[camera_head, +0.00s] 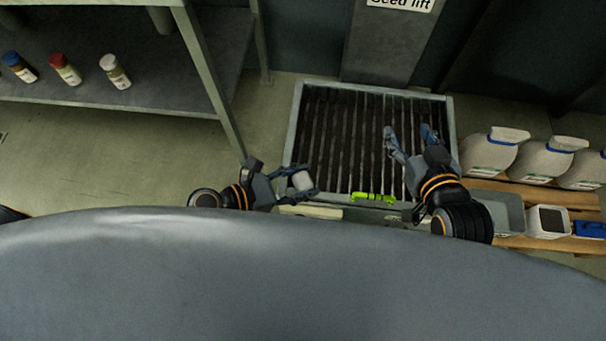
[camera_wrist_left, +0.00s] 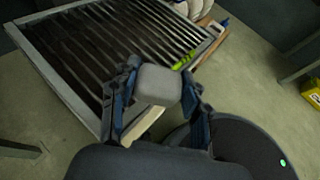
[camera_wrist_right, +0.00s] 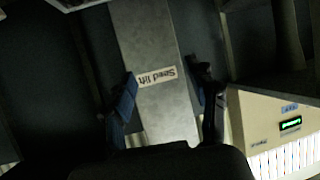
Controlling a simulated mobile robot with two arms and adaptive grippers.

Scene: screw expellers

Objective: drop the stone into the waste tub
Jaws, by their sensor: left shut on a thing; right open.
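The stone (camera_head: 302,181) is a small pale grey rounded block. My left gripper (camera_head: 293,184) is shut on it and holds it near the front left corner of the slatted grate. In the left wrist view the stone (camera_wrist_left: 158,85) sits between both fingers. My right gripper (camera_head: 410,138) is open and empty above the right part of the grate; its spread fingers (camera_wrist_right: 162,88) show in the right wrist view. A grey tub (camera_head: 509,212) stands right of my right wrist, partly hidden by it; I cannot tell whether it is the waste tub.
The framed grate (camera_head: 449,120) lies in the middle, with a bright green tool (camera_head: 372,197) at its front edge. White jugs (camera_head: 490,150), a white container (camera_head: 546,221) and a blue item (camera_head: 588,229) stand at right. A shelf (camera_head: 180,104) with several bottles is at left.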

